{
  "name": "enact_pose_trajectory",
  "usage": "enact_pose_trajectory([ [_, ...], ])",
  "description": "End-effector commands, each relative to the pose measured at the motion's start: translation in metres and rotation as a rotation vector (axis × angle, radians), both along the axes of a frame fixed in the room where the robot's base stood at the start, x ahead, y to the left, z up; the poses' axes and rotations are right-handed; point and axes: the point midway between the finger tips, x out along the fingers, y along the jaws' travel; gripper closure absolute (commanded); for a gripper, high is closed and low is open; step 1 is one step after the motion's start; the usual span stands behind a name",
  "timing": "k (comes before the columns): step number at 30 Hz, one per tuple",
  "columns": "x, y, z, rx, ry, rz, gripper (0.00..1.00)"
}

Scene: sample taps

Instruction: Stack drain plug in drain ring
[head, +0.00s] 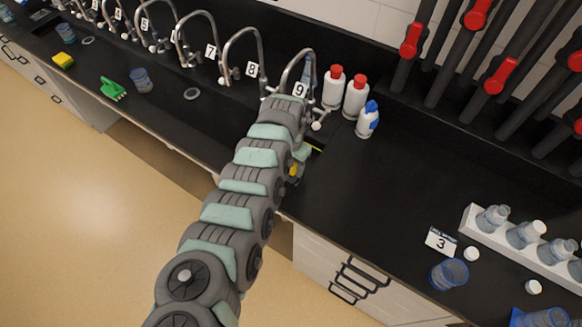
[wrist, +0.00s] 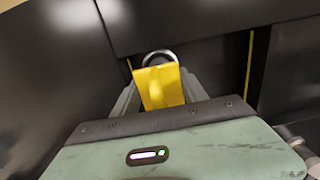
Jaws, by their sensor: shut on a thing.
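My gripper (wrist: 158,84) is shut on a yellow piece, which looks like the drain plug (wrist: 161,88), in the wrist view. A shiny metal ring, seemingly the drain ring (wrist: 159,53), shows just beyond the plug's far end on a dark surface. The plug covers the ring's near part, and I cannot tell whether they touch. In the head view my arm reaches to the sink area below the tap marked 9. A bit of yellow (head: 294,170) shows beside the arm there; the arm hides most of the gripper and the ring.
Several curved taps line the back. White red-capped bottles (head: 334,87) and a blue-capped bottle (head: 367,120) stand right of the arm. A green brush (head: 113,89), a beaker (head: 141,80) and a yellow sponge (head: 63,61) lie left.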

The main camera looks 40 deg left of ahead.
Motion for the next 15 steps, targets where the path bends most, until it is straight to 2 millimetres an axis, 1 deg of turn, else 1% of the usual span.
enact_pose_trajectory([
  [1, -0.0003, 0.0003, -0.0054, 0.001, 0.001, 0.001, 1.00],
  [2, -0.0003, 0.0006, -0.0062, 0.001, 0.001, 0.001, 1.00],
  [8, 0.0002, 0.0010, -0.0049, 0.001, -0.002, 0.001, 1.00],
  [15, 0.0003, 0.0004, -0.0120, 0.000, -0.001, 0.001, 1.00],
])
